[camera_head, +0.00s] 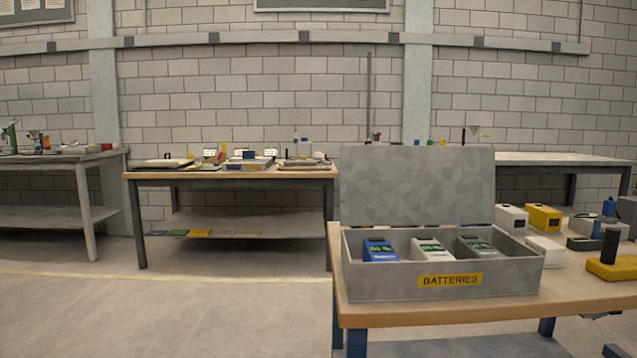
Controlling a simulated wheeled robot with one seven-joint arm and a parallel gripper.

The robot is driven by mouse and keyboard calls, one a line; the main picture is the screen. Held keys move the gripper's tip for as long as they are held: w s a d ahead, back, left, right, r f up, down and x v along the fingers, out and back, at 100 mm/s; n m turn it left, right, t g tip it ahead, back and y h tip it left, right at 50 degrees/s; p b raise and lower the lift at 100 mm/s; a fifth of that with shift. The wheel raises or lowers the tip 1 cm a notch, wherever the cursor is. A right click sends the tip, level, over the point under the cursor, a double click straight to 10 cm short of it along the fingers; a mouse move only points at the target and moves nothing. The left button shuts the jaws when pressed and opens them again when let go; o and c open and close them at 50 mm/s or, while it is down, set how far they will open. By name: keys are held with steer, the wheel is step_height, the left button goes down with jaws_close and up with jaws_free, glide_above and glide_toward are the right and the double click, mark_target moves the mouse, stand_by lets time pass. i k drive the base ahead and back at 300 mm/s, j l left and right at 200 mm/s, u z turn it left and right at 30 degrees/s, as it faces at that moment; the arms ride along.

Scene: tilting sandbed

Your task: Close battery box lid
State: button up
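The battery box (390,282) is a grey metal box with a yellow "BATTERIES" label on its front. It stands near the left end of the wooden-topped table at the right. Its grey lid (418,190) stands open, upright along the box's back edge. Inside, a blue battery (379,250) sits at the left, a white and green one (430,250) in the middle and a dark one (474,248) at the right. Dividers separate them. My gripper is not in view.
The table (400,314) also holds white and yellow boxes (543,218) right of the battery box, plus a yellow block with a black post (612,264). More benches (230,173) stand along the block wall. Open floor (170,310) lies left of the table.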

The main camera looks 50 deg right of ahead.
mark_target(380, 185)
steer(key=i+j+u, duration=0.15)
steer(key=i+j, duration=0.15)
steer(key=i+j+u, duration=0.2)
steer(key=i, duration=0.25)
steer(key=i+z, duration=0.2)
steer(key=z, duration=0.15)
steer(key=i+z, duration=0.35)
steer(key=i+j+z, duration=0.1)
steer(key=z, duration=0.2)
steer(key=i+z, duration=0.15)
steer(key=z, duration=0.35)
steer(key=i+z, duration=0.2)
steer(key=z, duration=0.3)
steer(key=i+j+z, duration=0.1)
steer(key=z, duration=0.4)
steer(key=i+j+z, duration=0.2)
steer(key=z, duration=0.3)
steer(key=i+j+z, duration=0.1)
steer(key=z, duration=0.35)
steer(key=i+j+z, duration=0.2)
steer(key=z, duration=0.3)
steer(key=i+j+z, duration=0.1)
steer(key=j+z, duration=0.35)
steer(key=i+j+z, duration=0.1)
steer(key=j+z, duration=0.4)
steer(key=k, duration=0.5)
